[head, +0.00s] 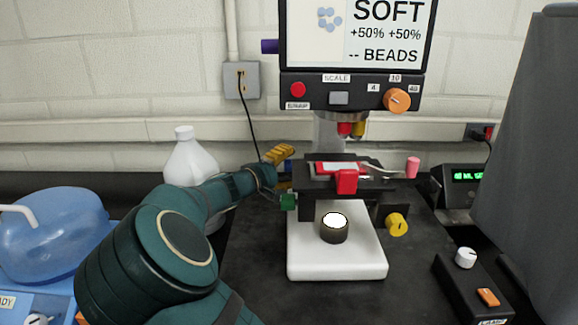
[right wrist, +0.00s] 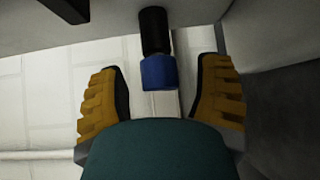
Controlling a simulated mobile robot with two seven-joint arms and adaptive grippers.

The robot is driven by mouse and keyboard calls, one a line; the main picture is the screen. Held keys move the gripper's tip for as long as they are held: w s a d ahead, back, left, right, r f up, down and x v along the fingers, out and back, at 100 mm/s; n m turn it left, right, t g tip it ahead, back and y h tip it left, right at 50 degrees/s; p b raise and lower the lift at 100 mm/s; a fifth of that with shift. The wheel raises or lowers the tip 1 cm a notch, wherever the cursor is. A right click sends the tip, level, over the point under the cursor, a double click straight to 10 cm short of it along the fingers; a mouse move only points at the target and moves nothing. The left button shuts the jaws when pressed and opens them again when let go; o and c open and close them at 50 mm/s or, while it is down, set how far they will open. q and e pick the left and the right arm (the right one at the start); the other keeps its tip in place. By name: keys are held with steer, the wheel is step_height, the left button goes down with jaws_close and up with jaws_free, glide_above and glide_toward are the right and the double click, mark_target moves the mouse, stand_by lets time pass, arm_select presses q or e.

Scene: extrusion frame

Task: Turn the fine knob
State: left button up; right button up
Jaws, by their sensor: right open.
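A microscope stands on a white base (head: 305,262), with a black stage and several coloured knobs. A small bit of blue (head: 288,166) shows at the left of the stage, beside my right gripper (head: 278,155), whose yellow fingers partly hide it. In the right wrist view the open fingers stand on either side of a blue knob (right wrist: 159,72) on a black shaft, with a gap on both sides. A green knob (head: 288,201) sits lower left of the stage and a yellow knob (head: 397,224) on the right. No readable label marks the fine knob. My left gripper is out of view.
A white jug (head: 190,160) stands behind my arm, and a blue container (head: 55,235) is at far left. A display box (head: 350,40) hangs above the stage. A black control box (head: 470,285) and a grey panel (head: 535,140) are at the right.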

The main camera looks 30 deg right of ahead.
steer(key=v, duration=1.1)
steer(key=shift+a, duration=0.1)
stand_by(2.4)
